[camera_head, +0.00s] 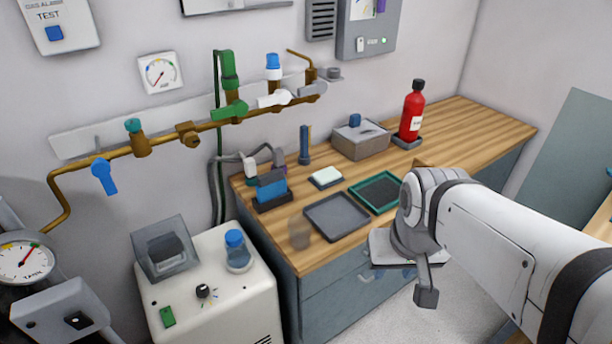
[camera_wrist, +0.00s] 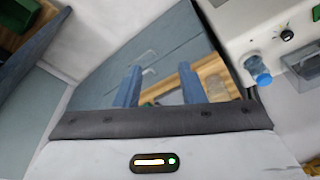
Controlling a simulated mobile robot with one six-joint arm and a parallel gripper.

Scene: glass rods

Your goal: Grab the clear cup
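The clear cup (camera_head: 299,233) stands upright near the front left edge of the wooden counter (camera_head: 330,250) in the head view. It is see-through, beside the left corner of a grey tray.
Near the cup are the grey tray (camera_head: 337,216), a green-rimmed tray (camera_head: 377,191) and a blue item in a dark holder (camera_head: 271,188). A red bottle (camera_head: 412,112) stands farther back. A white machine (camera_head: 215,290) with a blue-capped bottle (camera_head: 237,251) is left of the counter.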

